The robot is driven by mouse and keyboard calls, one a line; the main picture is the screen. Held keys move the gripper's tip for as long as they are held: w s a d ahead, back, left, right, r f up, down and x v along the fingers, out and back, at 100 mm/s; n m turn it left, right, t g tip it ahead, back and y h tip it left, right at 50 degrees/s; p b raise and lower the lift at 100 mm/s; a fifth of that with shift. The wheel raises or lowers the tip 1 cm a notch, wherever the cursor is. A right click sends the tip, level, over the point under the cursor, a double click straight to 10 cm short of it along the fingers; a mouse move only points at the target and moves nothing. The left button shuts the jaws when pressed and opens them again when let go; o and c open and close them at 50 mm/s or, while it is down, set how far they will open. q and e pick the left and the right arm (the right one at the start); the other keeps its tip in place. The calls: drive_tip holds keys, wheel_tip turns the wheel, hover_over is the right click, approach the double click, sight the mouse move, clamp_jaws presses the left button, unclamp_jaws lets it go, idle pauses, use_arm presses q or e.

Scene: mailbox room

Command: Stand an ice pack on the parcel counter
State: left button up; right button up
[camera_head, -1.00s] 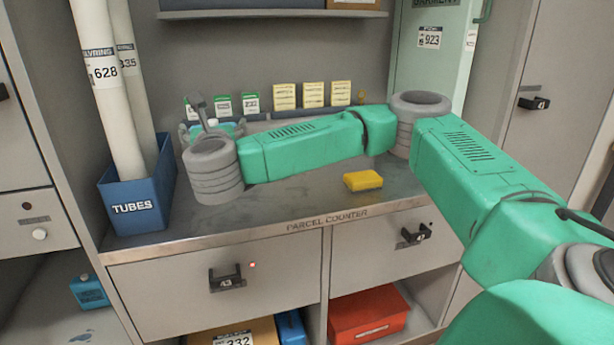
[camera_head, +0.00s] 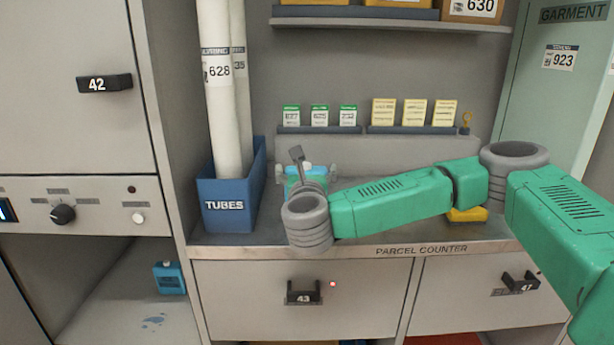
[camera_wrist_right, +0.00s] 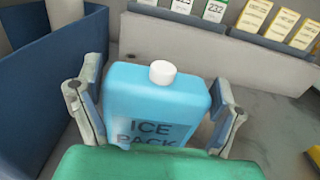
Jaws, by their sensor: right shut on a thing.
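My right gripper (camera_head: 306,172) is over the back left of the parcel counter (camera_head: 420,250), beside the blue tubes bin. It is shut on a light blue ice pack (camera_wrist_right: 150,95) with a white cap, one finger on each side. In the right wrist view the ice pack looks upright, its lettering facing the camera. Its base is hidden, so I cannot tell whether it touches the counter. In the head view my arm mostly covers it. A second blue ice pack (camera_head: 169,278) stands on the low shelf at left. My left gripper is not in view.
The blue tubes bin (camera_head: 226,215) with tall white tubes stands left of the gripper. A yellow block (camera_head: 468,215) lies on the counter, partly behind my arm. Cards line a ledge (camera_head: 325,130) at the back. A wet patch (camera_head: 153,321) marks the low shelf.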

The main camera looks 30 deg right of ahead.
drive_tip(key=shift+d+f, duration=0.15)
drive_tip(key=o, duration=1.5)
drive_tip(key=b+v, duration=1.2)
drive_tip(key=b, duration=0.1)
